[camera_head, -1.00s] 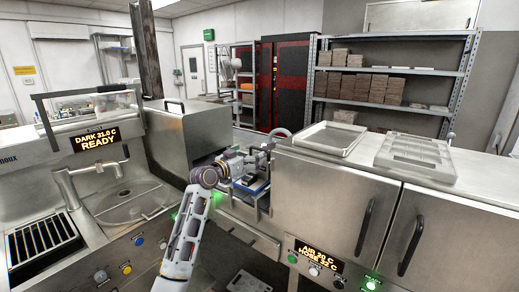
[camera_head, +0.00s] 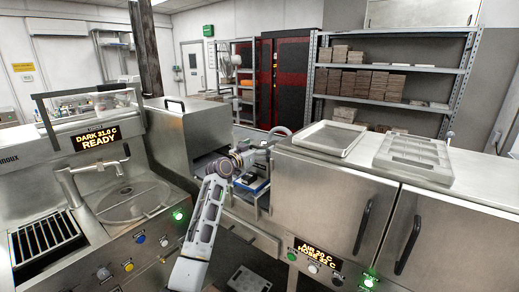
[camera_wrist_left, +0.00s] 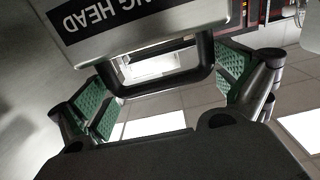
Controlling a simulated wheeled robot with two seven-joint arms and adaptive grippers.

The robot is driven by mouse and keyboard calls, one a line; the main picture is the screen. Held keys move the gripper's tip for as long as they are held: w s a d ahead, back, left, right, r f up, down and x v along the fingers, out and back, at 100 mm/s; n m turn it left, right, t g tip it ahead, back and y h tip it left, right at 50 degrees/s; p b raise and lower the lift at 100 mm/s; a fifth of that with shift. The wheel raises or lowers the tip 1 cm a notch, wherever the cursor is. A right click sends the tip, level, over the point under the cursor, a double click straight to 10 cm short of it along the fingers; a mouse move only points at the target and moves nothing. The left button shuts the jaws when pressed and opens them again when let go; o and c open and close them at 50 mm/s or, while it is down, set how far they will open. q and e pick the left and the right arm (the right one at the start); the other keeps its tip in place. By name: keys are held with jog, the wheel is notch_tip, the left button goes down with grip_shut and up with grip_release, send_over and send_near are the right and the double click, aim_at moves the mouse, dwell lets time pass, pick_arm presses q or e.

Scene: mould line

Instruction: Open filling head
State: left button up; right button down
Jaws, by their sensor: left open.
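In the left wrist view, a steel plate with a black label ending in "NG HEAD", the filling head (camera_wrist_left: 145,28), fills the upper middle. A black U-shaped handle (camera_wrist_left: 165,85) hangs at its lower edge. My left gripper (camera_wrist_left: 163,76) is open, with one green-padded finger on each side of the handle; I cannot tell whether either touches it. In the head view, my left gripper (camera_head: 246,160) is at the gap between the steel cabinets, small and partly hidden by its own wrist. The filling head's handle cannot be made out there. My right gripper is not in view.
A steel box with a black handle (camera_head: 190,124) stands left of the gripper. A steel cabinet (camera_head: 320,200) with a tray (camera_head: 329,139) and a mould (camera_head: 414,158) on top stands right. Shelves (camera_head: 400,68) stand behind.

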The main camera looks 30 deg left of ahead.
pick_arm(q)
jog(key=c, duration=1.2)
jog(key=shift+o, duration=0.2)
jog(key=shift+r, duration=0.1)
